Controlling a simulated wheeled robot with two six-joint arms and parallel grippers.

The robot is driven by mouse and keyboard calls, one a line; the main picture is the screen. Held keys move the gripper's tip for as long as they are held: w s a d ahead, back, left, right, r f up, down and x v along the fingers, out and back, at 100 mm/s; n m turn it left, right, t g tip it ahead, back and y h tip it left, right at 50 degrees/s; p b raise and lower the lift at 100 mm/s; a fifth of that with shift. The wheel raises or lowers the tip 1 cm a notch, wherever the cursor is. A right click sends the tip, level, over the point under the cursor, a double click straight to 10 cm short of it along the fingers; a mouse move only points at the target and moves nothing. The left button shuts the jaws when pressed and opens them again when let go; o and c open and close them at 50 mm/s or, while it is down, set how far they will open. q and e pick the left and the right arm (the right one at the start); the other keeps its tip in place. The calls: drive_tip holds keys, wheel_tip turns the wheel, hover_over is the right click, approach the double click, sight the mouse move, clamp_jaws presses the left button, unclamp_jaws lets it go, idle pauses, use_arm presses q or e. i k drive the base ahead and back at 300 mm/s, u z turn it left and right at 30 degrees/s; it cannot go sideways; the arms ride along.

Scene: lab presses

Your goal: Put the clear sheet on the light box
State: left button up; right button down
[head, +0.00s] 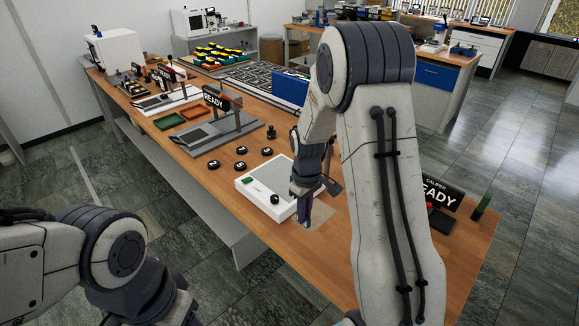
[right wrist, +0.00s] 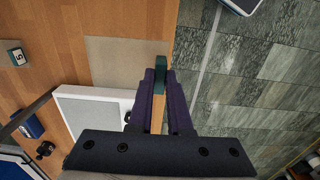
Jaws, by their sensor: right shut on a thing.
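The clear sheet (right wrist: 122,62) shows in the right wrist view as a pale see-through rectangle over the wooden table, beside the light box and near the table edge. In the head view part of it (head: 321,215) shows just right of my right gripper (head: 305,219). A small teal tab (right wrist: 162,61) at the sheet's edge sits between my right fingertips (right wrist: 159,76), which are shut on it. I cannot tell whether the sheet touches the table. The light box (head: 262,188) is a white slab with a pale top, a green mark and a black knob. My left gripper is out of view.
Black numbered pucks (head: 240,165) and a grey press with a READY sign (head: 215,98) stand left of and behind the light box. The table edge is close in front.

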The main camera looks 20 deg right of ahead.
sight(280, 180)
drive_tip(key=i, duration=1)
drive_tip(key=u, duration=0.1)
